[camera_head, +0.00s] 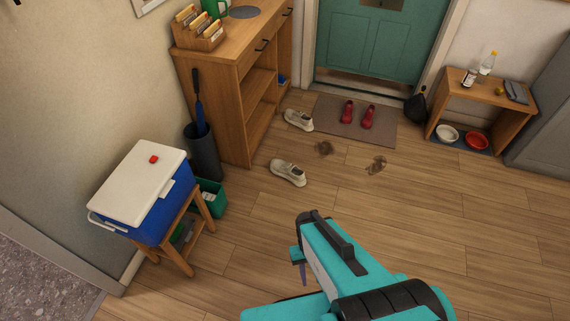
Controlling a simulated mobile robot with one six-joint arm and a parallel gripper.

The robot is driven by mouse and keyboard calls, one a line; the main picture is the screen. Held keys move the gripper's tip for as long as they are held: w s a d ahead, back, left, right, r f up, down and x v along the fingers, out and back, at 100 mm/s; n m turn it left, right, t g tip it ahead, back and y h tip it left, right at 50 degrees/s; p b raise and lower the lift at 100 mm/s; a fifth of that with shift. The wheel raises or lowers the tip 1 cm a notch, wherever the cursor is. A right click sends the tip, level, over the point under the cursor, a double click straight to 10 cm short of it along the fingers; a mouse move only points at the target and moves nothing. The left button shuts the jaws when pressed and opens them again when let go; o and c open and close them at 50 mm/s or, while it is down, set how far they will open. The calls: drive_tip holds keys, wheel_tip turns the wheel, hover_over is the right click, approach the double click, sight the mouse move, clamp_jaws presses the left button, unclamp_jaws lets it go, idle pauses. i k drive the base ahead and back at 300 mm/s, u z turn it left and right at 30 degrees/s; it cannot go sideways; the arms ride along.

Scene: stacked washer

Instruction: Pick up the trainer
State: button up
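Two off-white trainers lie on the wooden floor. One trainer (288,173) lies in the open to the right of the umbrella bin. The other trainer (298,120) lies farther back, near the left edge of the doormat. My teal arm reaches in from the bottom. My gripper (300,270) appears at its left end, nearer the camera than both trainers and apart from them. The arm's body hides much of the gripper, and its finger opening is not clear.
A blue cooler (150,200) with a white lid sits on a wooden stool at left. A dark bin (203,152) and wooden cabinet (215,90) stand behind it. Red shoes (357,114) rest on the doormat (385,133). A low shelf (487,97) stands right.

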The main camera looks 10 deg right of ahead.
sight(296, 176)
drive_tip(key=i, duration=0.2)
drive_tip(key=u, duration=1.2)
drive_tip(key=k, duration=0.15)
drive_tip(key=z, duration=2.9)
drive_tip(key=i, duration=0.8)
drive_tip(key=u, duration=0.5)
